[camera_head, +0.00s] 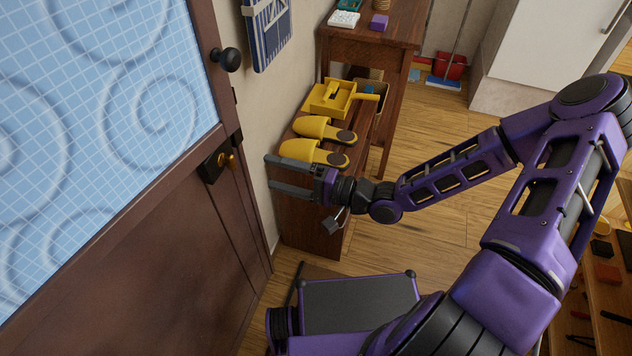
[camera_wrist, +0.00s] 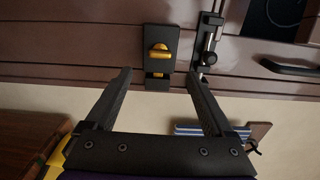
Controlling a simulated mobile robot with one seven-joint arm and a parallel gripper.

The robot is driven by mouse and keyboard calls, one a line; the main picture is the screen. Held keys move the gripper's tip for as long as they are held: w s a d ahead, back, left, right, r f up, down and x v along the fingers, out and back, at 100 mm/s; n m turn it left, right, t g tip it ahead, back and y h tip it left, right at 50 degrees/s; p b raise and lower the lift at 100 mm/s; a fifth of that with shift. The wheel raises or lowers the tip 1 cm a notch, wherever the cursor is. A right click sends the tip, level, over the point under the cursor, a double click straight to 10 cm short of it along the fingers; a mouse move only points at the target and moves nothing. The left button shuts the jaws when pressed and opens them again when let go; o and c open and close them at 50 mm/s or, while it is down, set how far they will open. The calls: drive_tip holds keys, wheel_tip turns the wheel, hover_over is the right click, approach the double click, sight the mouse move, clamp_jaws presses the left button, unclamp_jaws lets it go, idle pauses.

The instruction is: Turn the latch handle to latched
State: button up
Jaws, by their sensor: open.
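The latch is a dark plate (camera_head: 212,165) with a small brass handle (camera_head: 227,160) on the edge of the brown door. In the wrist view the black plate (camera_wrist: 146,75) and its brass handle (camera_wrist: 159,55) lie ahead, roughly centred between my fingers. The brass handle looks crosswise in that view; I cannot tell which latch state this is. My gripper (camera_head: 270,171) is open and empty, to the right of the latch and apart from it in the head view. Its two dark fingers (camera_wrist: 159,76) point toward the door in the wrist view.
A striped blue hanging (camera_head: 268,32) is on the wall.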

drive_tip(key=v, duration=0.8)
drive_tip(key=shift+d, duration=0.15)
